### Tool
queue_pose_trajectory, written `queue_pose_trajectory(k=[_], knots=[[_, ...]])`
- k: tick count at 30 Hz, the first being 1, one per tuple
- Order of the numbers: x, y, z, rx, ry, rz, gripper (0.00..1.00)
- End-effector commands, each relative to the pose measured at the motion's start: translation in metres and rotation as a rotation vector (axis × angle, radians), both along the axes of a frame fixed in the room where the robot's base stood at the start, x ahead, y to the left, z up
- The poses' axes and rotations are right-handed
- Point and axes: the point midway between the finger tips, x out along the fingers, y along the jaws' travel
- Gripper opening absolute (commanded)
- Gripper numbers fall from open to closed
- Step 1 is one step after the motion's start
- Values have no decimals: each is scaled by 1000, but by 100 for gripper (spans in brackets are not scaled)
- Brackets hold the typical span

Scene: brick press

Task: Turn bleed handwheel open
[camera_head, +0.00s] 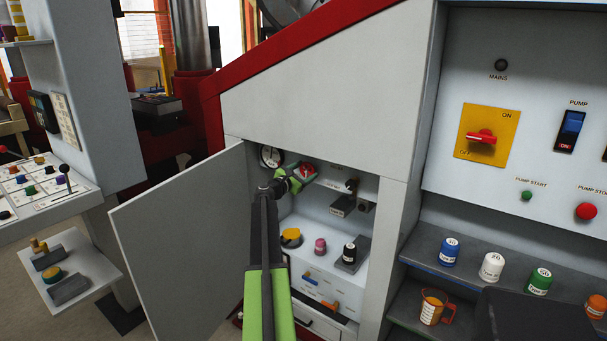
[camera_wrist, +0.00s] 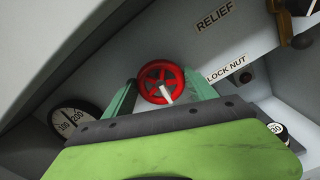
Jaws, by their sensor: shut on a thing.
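The red handwheel (camera_wrist: 160,75) is between my gripper's green fingers in the wrist view, with a pale bar across its lower part. In the head view the handwheel (camera_head: 307,172) shows partly behind my gripper, on the back wall inside the open cabinet. My gripper (camera_head: 302,176) is shut on the handwheel. The label of the wheel itself cannot be read. The labels RELIEF (camera_wrist: 213,17) and LOCK NUT (camera_wrist: 228,68) are on the panel to its right.
A dial gauge (camera_head: 271,156) is left of the wheel. The open cabinet door (camera_head: 178,245) stands on the left. Below are a yellow-topped knob (camera_head: 291,237), a pink knob (camera_head: 320,246) and a black bottle (camera_head: 349,252). The control panel (camera_head: 540,60) is on the right.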

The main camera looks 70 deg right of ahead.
Motion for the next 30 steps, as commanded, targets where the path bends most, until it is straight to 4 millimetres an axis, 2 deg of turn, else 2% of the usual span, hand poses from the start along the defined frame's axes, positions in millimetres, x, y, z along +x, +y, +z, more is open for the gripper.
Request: queue_pose_trajectory(k=[1,8,9,13,23,26,30], knots=[[7,-1,2,-3,6,14,25],[7,-1,2,-3,5,14,25],[7,-1,2,-4,5,15,70],[5,0,1,-3,4,12,87],[3,3,1,-2,1,8,87],[6,16,0,-2,0,7,87],[14,51,0,-1,0,9,87]])
